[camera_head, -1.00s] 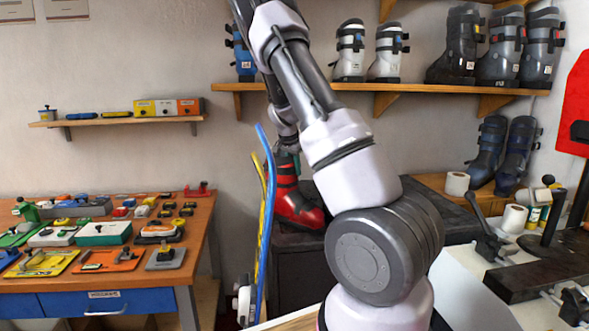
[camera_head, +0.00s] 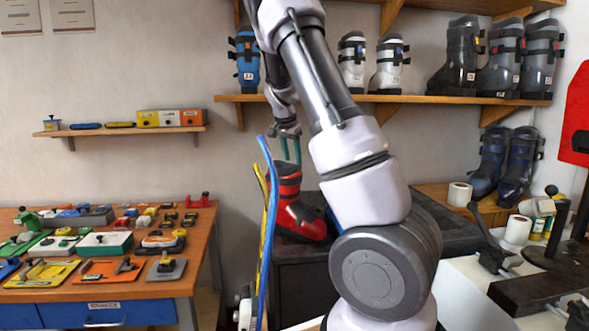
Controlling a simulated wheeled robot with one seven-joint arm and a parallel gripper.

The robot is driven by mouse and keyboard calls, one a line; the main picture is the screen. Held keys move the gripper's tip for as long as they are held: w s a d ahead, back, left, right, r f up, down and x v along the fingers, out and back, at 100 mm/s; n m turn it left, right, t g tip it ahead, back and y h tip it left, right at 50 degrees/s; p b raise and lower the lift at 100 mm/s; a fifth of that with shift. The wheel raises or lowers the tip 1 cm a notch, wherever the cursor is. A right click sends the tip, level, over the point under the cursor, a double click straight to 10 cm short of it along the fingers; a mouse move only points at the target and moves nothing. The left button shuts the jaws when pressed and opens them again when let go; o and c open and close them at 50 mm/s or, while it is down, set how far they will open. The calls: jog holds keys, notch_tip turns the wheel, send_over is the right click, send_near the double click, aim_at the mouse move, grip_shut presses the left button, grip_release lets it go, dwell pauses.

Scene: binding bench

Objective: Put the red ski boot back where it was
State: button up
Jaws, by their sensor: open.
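The red ski boot (camera_head: 298,212) stands upright on top of a dark cabinet (camera_head: 302,290) in the middle of the view. It is red with black straps and a black upper cuff. My gripper (camera_head: 291,152) is just above the top of the boot, pointing down, with its greenish fingers apart and nothing between them. The fingertips appear clear of the cuff or close to its rim; the exact gap is hard to tell. My arm hides the right part of the cabinet top.
A blue ski (camera_head: 268,230) and a yellow one stand upright just left of the boot. A wall shelf (camera_head: 440,99) holds a blue boot (camera_head: 247,60), white boots and dark boots. A bench with tools (camera_head: 100,250) is at left. Dark blue boots (camera_head: 490,165) stand at right.

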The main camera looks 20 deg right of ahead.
jog(key=s+a+r+n+t+y, duration=0.1)
jog(key=s+a+r+n, duration=0.2)
jog(key=s, duration=0.8)
jog(key=s+a+r+n+t+y, duration=0.1)
jog(key=s+a+r, duration=0.4)
jog(key=s, duration=0.6)
jog(key=s+a+r+n+t+y, duration=0.1)
jog(key=s+a+r+n+y, duration=0.2)
jog(key=s+a, duration=0.4)
jog(key=s+r+n, duration=0.1)
jog(key=s+r, duration=0.1)
jog(key=s, duration=0.3)
jog(key=shift+a+n+t, duration=0.3)
jog(key=shift+t, duration=0.1)
jog(key=shift+w, duration=0.1)
